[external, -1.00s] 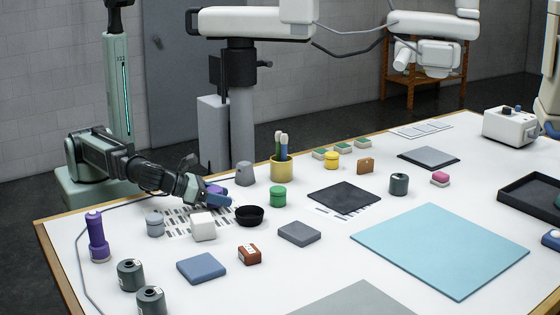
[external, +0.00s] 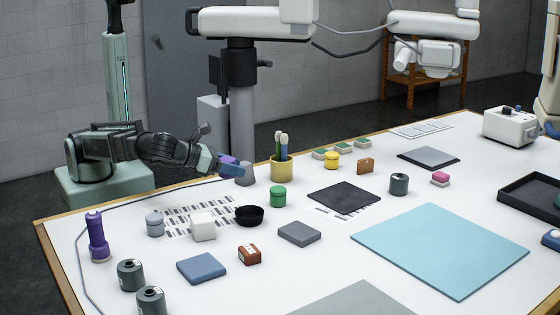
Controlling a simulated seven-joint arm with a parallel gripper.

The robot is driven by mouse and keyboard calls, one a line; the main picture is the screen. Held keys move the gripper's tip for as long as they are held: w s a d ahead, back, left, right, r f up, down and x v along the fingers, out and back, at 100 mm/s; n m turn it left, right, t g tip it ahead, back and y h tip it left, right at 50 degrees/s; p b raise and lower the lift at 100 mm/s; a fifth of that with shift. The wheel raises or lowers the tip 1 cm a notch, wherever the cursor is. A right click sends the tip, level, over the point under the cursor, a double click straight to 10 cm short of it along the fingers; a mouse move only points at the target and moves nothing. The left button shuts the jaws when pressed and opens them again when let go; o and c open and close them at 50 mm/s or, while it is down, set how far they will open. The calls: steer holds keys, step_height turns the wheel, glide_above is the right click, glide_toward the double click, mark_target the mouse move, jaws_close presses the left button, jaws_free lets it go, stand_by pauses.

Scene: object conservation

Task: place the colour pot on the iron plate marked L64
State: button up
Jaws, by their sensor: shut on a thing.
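Small lidded pots stand on the table: a green one (external: 278,197), a yellow one (external: 332,160), a grey one (external: 155,224) and a dark grey-green one (external: 399,184). A dark flat plate (external: 344,197) lies mid-table, and another (external: 428,158) lies farther back right. I cannot read L64 on either.
A black bowl (external: 249,216), white cube (external: 203,226) and brush holder (external: 281,168) stand near the gripper. A grey block (external: 299,233), brown block (external: 249,254) and blue block (external: 201,268) lie in front. A light blue mat (external: 440,250) lies bare at right.

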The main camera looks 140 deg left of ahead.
steer(key=w+a+r, duration=0.1)
steer(key=w+a, duration=0.2)
steer(key=w, duration=0.4)
steer(key=w+a, duration=0.3)
steer(key=w, duration=0.4)
steer(key=r+m+t, duration=0.2)
glide_above(305, 230)
steer(key=shift+h, duration=0.3)
steer(key=shift+s+f, duration=0.1)
steer(key=shift+f, duration=5.05)
steer(key=shift+f, duration=0.15)
steer(key=o, duration=1.1)
steer(key=shift+c, duration=0.2)
